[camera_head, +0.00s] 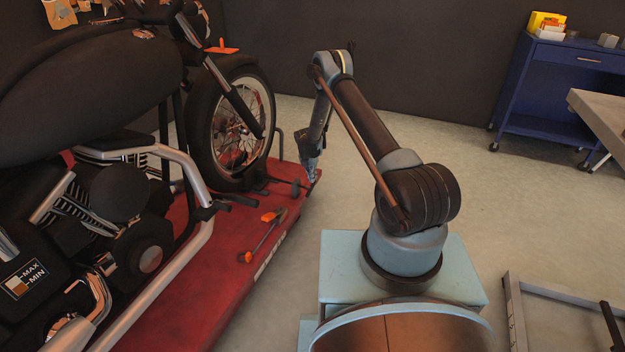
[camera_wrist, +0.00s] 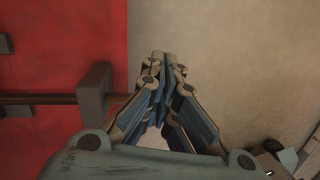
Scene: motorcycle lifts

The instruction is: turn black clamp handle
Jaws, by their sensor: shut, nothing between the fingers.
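The black clamp handle (camera_wrist: 95,94) shows in the wrist view as a dark upright block on the end of a horizontal rod (camera_wrist: 40,99). In the head view the handle (camera_head: 296,188) is small, at the right edge of the red lift by the motorcycle's front wheel. My gripper (camera_wrist: 163,62) is shut and empty. In the wrist view its fingertips are to the right of the handle, over the pale floor beside the lift edge. In the head view my gripper (camera_head: 312,178) points down close to the handle; contact cannot be told.
The motorcycle (camera_head: 90,80) stands on the red lift (camera_head: 185,300). An orange-ended tool (camera_head: 262,238) lies on the lift. A blue cart (camera_head: 545,95) stands at the back right, with a grey table (camera_head: 600,115) beside it. The floor between is clear.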

